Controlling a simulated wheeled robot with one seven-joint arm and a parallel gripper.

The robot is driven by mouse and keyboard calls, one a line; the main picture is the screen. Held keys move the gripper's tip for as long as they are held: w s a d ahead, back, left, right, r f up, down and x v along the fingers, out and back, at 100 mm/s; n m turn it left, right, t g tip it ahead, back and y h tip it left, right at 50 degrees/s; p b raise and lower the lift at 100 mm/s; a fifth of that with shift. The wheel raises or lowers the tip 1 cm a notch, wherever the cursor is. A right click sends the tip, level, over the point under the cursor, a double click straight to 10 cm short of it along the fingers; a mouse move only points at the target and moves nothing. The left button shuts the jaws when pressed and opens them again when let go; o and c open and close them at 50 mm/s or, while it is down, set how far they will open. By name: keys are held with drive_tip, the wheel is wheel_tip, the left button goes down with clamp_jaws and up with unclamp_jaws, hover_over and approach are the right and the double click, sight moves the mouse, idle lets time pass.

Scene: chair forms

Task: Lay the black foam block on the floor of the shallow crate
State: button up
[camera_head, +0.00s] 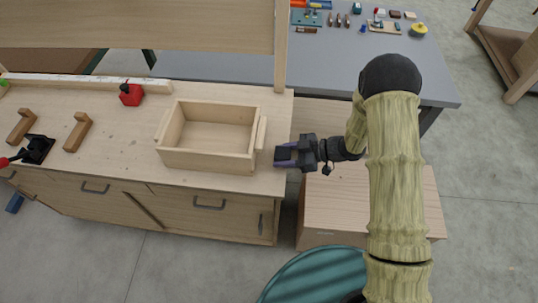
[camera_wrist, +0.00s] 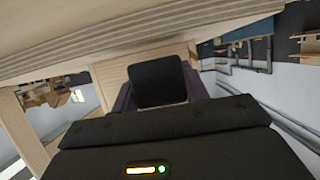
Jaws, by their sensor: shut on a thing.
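The shallow crate (camera_head: 207,159) is a pale wooden box, open at the top, standing on the wooden workbench. The part of its floor that I can see is empty. My gripper (camera_head: 282,154) is at the bench's right edge, just right of the crate's right side and outside it. In the wrist view the black foam block (camera_wrist: 157,81) sits between my purple fingers, which are shut on it. In the head view the block is hard to tell from the dark gripper.
A red container (camera_head: 131,95) stands behind the crate to the left. Wooden brackets (camera_head: 78,132) and a black tool (camera_head: 37,149) lie farther left. A wooden shelf (camera_head: 140,35) rises behind. A grey table (camera_head: 345,65) with small items is beyond. A wooden box (camera_head: 345,208) stands right of the bench.

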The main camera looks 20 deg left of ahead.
sight(269, 162)
drive_tip(key=a, duration=0.1)
drive_tip(key=s+a+p, duration=0.1)
drive_tip(key=a, duration=0.2)
drive_tip(key=shift+s+a+r, duration=0.15)
drive_tip(key=shift+s+a, duration=0.05)
drive_tip(key=shift+s, duration=0.05)
drive_tip(key=shift+f+p, duration=0.3)
drive_tip(key=shift+f, duration=0.3)
drive_tip(key=shift+w+d+f, duration=0.1)
drive_tip(key=shift+f, duration=0.15)
drive_tip(key=shift+f, duration=0.1)
drive_tip(key=o, duration=0.9)
drive_tip(key=shift+o, duration=0.2)
